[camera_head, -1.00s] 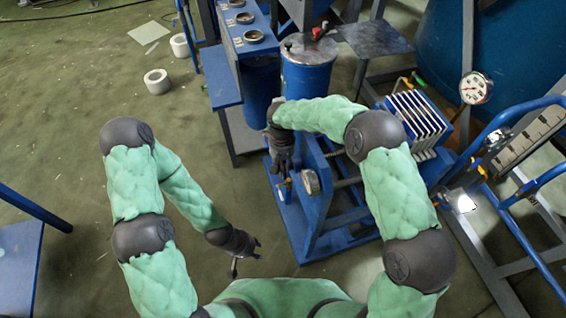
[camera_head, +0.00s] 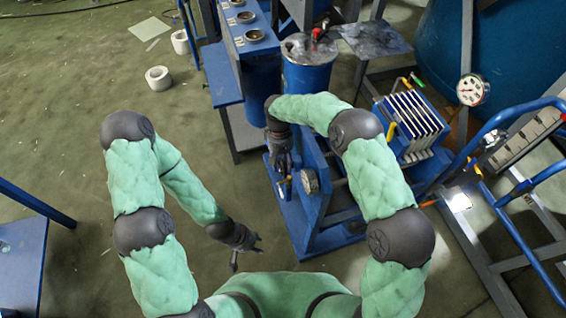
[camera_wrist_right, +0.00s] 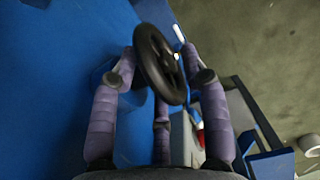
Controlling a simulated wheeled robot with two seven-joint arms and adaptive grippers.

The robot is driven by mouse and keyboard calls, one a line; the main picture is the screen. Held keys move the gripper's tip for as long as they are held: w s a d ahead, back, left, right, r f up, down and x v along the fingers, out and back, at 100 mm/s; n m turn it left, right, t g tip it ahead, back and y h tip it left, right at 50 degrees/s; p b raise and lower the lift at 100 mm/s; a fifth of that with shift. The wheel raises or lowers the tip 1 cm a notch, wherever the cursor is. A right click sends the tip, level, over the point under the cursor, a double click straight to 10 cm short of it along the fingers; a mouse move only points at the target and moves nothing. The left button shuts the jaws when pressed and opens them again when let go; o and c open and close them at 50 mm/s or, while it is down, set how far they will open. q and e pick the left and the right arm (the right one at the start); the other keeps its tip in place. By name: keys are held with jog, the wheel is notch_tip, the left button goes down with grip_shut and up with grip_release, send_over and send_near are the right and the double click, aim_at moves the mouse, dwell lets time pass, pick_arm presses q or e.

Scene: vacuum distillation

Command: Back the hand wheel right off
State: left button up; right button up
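The hand wheel (camera_wrist_right: 160,65) is a dark ring, seen at a slant between the fingers in the right wrist view. My right gripper (camera_wrist_right: 160,55) has purple-grey fingers bent slightly inward on both sides of the rim. A narrow gap shows beside the right finger; contact at the left finger is unclear. In the head view my right gripper (camera_head: 284,172) points down at the blue frame (camera_head: 295,232), and I cannot make out the wheel there. My left gripper (camera_head: 243,258) is low, fingers spread and empty, away from the frame.
A blue vessel (camera_head: 307,77) and a bench with round ports (camera_head: 255,35) stand behind. A plate stack (camera_head: 415,118) and blue tube rails (camera_head: 535,170) are to the right. The floor at left is mostly clear.

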jog(key=v, duration=1.2)
dwell(0.3)
jog(key=s+t, duration=0.1)
jog(key=s+p, duration=0.1)
jog(key=s+d+t, duration=0.1)
jog(key=shift+s+f+t+y+p, duration=0.1)
jog(key=shift+f+t+y+p, duration=0.2)
jog(key=shift+f+y+p, duration=0.1)
notch_tip(320, 180, down, 11)
jog(key=b, duration=0.3)
